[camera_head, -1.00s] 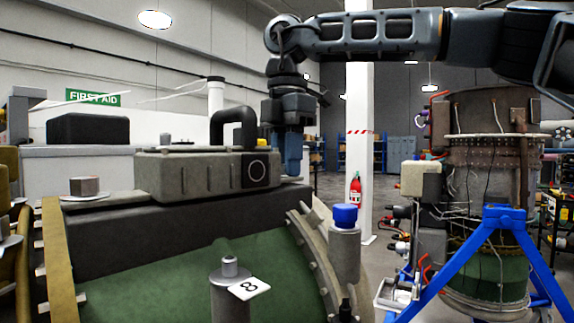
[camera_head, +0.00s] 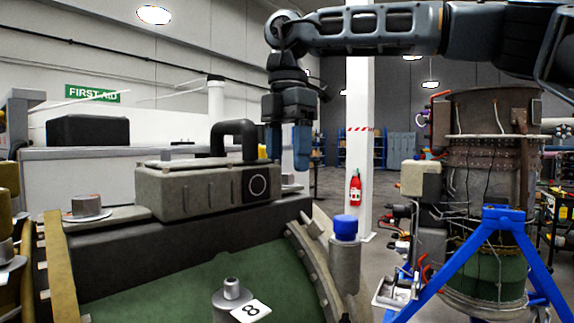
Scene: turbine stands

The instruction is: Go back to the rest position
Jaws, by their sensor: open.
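My gripper (camera_head: 288,160) hangs pointing down from my arm, which reaches in from the upper right. Its two blue fingers are apart with nothing between them. It is above or beside the right end of a grey-beige box (camera_head: 192,192) with a round black dial, on top of the green turbine casing (camera_head: 190,285). I cannot tell how far the fingertips are from the box.
A blue-capped cylinder (camera_head: 345,255) stands at the casing's right flange. At right is a second turbine (camera_head: 490,165) on a blue stand (camera_head: 492,240). A white pillar (camera_head: 360,150) and fire extinguisher (camera_head: 355,190) stand behind.

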